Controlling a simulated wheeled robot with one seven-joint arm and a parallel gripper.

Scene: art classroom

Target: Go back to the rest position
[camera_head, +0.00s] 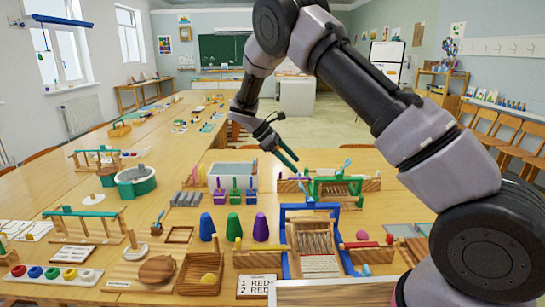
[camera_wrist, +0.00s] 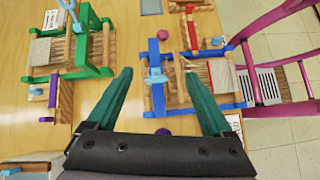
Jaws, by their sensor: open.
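My gripper (camera_head: 286,147) hangs over the middle of the wooden table (camera_head: 180,220), its two green fingers pointing down and to the right. In the wrist view my gripper (camera_wrist: 163,85) has its fingers wide apart with nothing held between them. Below it lie a blue-framed loom (camera_head: 315,240) and a green-framed loom (camera_head: 335,188). The blue-framed loom (camera_wrist: 158,75) shows between the fingers in the wrist view, and the green-framed loom (camera_wrist: 80,45) is at the left there. I cannot tell the exact height above the table.
Blue, green and purple cones (camera_head: 234,225) stand in front of the arm. Chairs (camera_head: 510,135) line the right wall. A magenta chair (camera_wrist: 250,55) stands beside the table.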

